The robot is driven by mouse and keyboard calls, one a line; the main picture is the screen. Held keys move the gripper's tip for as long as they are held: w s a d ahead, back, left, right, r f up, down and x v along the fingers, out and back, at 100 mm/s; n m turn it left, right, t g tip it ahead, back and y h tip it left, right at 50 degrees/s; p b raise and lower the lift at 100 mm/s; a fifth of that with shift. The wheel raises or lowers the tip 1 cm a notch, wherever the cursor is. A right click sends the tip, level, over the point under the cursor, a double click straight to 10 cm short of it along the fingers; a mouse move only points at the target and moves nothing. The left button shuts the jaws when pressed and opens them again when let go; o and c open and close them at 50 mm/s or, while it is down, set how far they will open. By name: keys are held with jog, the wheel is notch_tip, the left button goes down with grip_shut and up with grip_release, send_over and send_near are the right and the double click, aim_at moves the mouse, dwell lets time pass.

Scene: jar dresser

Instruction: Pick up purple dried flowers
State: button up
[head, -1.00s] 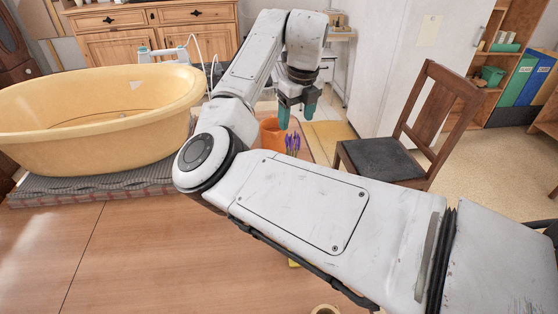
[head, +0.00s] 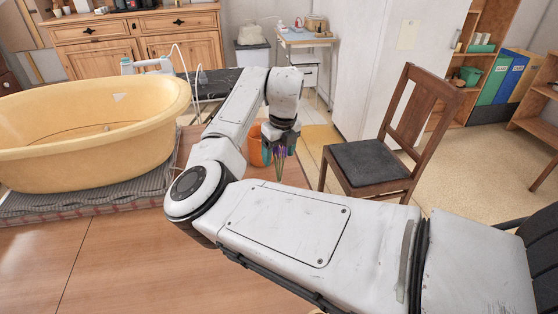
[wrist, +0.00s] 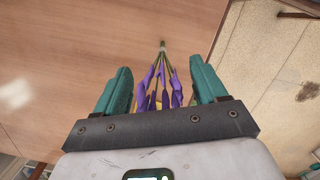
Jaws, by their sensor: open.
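The purple dried flowers (wrist: 163,85) show in the wrist view between the two teal fingers of my gripper (wrist: 163,90). Their stems come together at a point farther out, over the wooden table (wrist: 60,60). The fingers are spread, with a gap visible on each side of the bunch. In the head view my gripper (head: 279,157) is at the flowers (head: 281,155), just right of an orange pot (head: 256,146). The lower stems are partly hidden behind my arm.
A yellow tub (head: 90,130) stands on a grey mat at the left of the table. A wooden chair (head: 385,150) with a dark seat stands just past the table's right edge. Cabinets and shelves stand behind. The table's near left is bare.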

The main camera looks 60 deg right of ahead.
jog(key=shift+f, duration=0.3)
jog(key=shift+c, duration=0.2)
jog(key=c, duration=1.1)
jog(key=shift+r, duration=0.1)
